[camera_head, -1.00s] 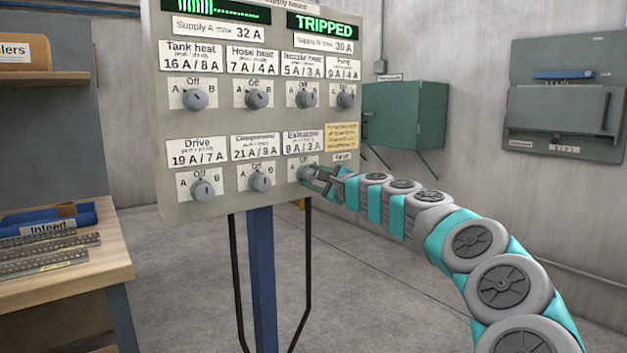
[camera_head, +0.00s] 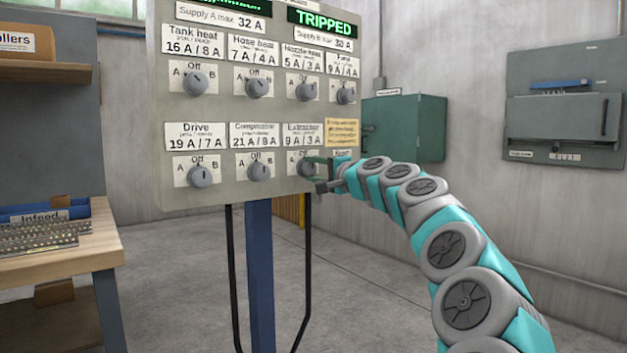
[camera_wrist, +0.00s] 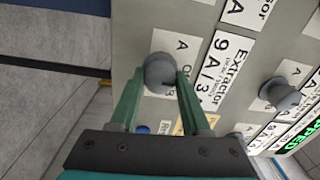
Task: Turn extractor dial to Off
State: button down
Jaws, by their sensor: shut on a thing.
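The extractor dial (camera_head: 306,167) is a grey round knob in the lower row of the panel (camera_head: 236,107), under the label "Extractor 9A/3A". In the wrist view the extractor dial (camera_wrist: 159,70) sits between the tips of my green fingers. My gripper (camera_head: 316,172) reaches it from the right, and in the wrist view my gripper (camera_wrist: 158,80) is shut on the knob. The fingers cover part of the dial's plate, so its pointer is hard to read. The "Off" mark shows partly beside the knob.
The compressor dial (camera_head: 259,171) is just left of the extractor dial, and the pump dial (camera_head: 346,95) is above right. A display (camera_head: 324,22) reads "TRIPPED". A workbench (camera_head: 70,262) stands at left; a green cabinet (camera_head: 405,128) hangs on the back wall.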

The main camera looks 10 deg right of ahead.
jog(key=shift+f+n, duration=0.1)
jog(key=shift+n, duration=0.3)
jog(key=shift+c, duration=1.8)
grip_release()
jog(key=shift+s, duration=0.1)
jog(key=shift+s+d, duration=0.35)
jog(key=shift+s, duration=0.15)
jog(key=v, duration=0.6)
jog(key=shift+s+b, duration=0.25)
jog(key=shift+b, duration=0.1)
jog(key=shift+d, duration=0.1)
